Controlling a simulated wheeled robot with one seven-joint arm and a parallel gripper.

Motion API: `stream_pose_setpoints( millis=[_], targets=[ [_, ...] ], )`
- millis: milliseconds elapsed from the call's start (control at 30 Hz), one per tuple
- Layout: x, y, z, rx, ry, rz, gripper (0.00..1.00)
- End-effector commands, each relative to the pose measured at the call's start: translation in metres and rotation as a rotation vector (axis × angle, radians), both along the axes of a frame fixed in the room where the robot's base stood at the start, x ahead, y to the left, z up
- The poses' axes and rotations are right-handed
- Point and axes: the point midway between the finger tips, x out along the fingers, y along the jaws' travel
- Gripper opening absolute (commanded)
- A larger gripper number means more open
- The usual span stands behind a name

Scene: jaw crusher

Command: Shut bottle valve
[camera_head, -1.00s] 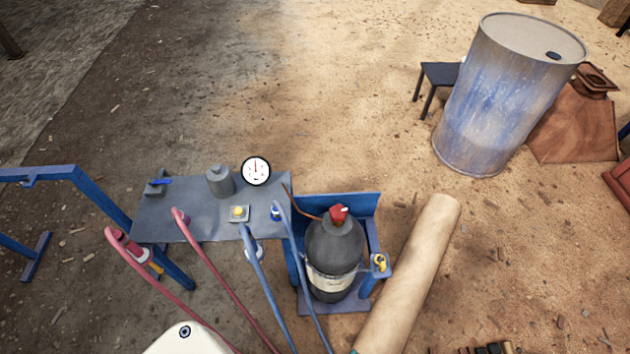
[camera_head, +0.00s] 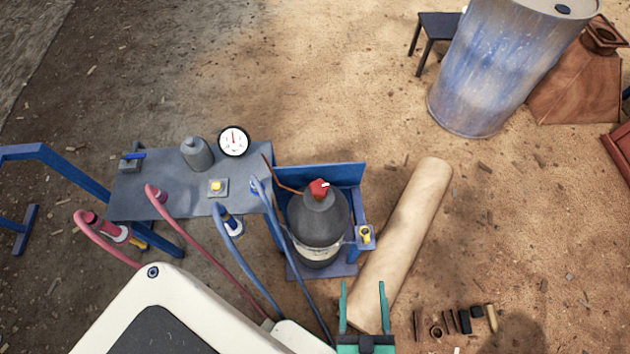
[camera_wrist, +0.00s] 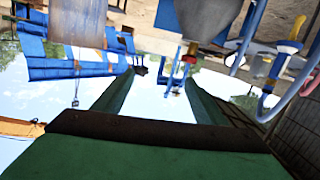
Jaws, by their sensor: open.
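The dark grey gas bottle (camera_head: 317,218) stands upright in a blue stand (camera_head: 325,174). Its red valve knob (camera_head: 319,187), with a small white mark, sits on top. A copper-coloured pipe (camera_head: 284,186) runs from the valve toward the grey panel. My gripper (camera_head: 363,305) has two green fingers, apart and empty, in front of and a little right of the bottle. In the wrist view my gripper (camera_wrist: 157,88) is also open, with nothing between its fingers. A grey rounded body, probably the bottle, shows at the top of that view.
A grey panel (camera_head: 180,177) left of the bottle carries a round gauge (camera_head: 233,141), a small grey cylinder and a yellow button. Red and blue hoses (camera_head: 243,266) loop in front of it. A tan roll (camera_head: 418,215) lies right of the bottle. Small tools lie on the ground at lower right.

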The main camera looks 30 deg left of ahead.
Motion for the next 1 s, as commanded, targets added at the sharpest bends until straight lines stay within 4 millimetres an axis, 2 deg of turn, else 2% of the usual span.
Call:
stream_pose_setpoints(
  millis=[267, 467, 667, 800, 1000],
  targets=[
    [0.061, 0.009, -0.021, 0.019, -0.043, 0.255, 0.65],
    [0.106, 0.034, -0.029, 0.05, -0.059, 0.433, 0.65],
    [0.148, 0.077, -0.034, 0.094, -0.057, 0.607, 0.65],
    [0.171, 0.114, -0.035, 0.129, -0.044, 0.724, 0.65],
    [0.19, 0.159, -0.036, 0.171, -0.017, 0.846, 0.65]
  ],
)
